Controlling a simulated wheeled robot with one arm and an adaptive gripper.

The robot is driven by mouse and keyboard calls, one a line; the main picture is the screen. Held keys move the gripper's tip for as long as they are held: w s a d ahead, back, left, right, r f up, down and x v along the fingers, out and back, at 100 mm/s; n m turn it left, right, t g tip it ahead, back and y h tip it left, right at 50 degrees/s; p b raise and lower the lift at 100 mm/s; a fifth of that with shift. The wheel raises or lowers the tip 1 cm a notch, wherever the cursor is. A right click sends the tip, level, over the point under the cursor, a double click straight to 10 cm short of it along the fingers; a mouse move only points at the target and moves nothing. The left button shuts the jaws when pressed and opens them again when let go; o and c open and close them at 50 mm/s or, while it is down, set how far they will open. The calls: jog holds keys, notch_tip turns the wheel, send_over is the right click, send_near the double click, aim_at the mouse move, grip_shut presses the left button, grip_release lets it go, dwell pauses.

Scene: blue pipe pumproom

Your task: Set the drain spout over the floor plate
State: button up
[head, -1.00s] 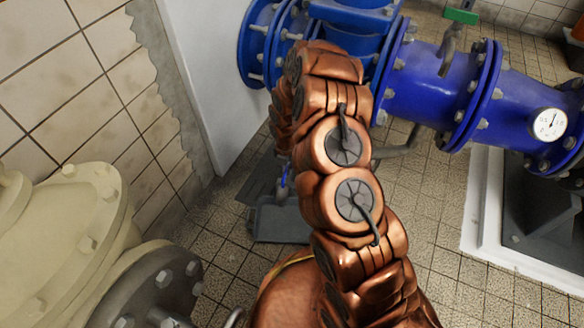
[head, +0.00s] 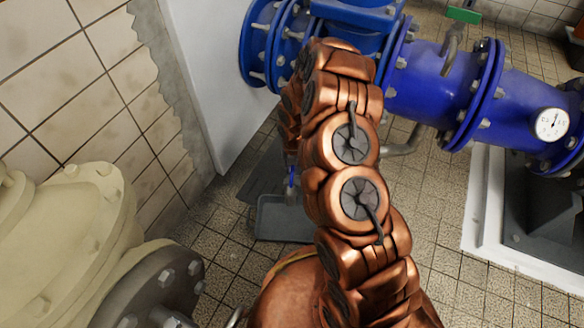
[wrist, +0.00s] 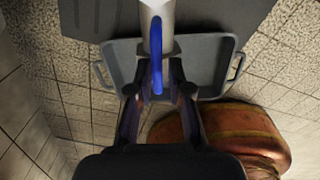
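In the wrist view a pale grey pipe end with a blue curved part, apparently the drain spout (wrist: 157,68), comes down from the top middle. My gripper (wrist: 159,78) has its two dark fingers on either side of it. The blue part lies between the fingers with narrow gaps beside it; whether the fingertips press on the pale pipe is unclear. In the head view a bit of blue on the spout (head: 292,178) shows left of my copper arm, which hides my gripper. A dark grey plate (wrist: 90,18), apparently the floor plate, lies flat behind the spout.
A shallow grey tray (head: 268,228) with side handles lies on the tiled floor; it also shows below the spout in the wrist view (wrist: 215,60). A tiled wall (head: 60,90) and cream pipe flange (head: 70,230) stand left. Large blue pipes (head: 430,80) run behind and right.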

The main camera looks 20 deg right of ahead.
jog(key=o, duration=0.3)
jog(key=shift+o, duration=0.3)
notch_tip(320, 180, up, 12)
dwell(0.7)
dwell(0.4)
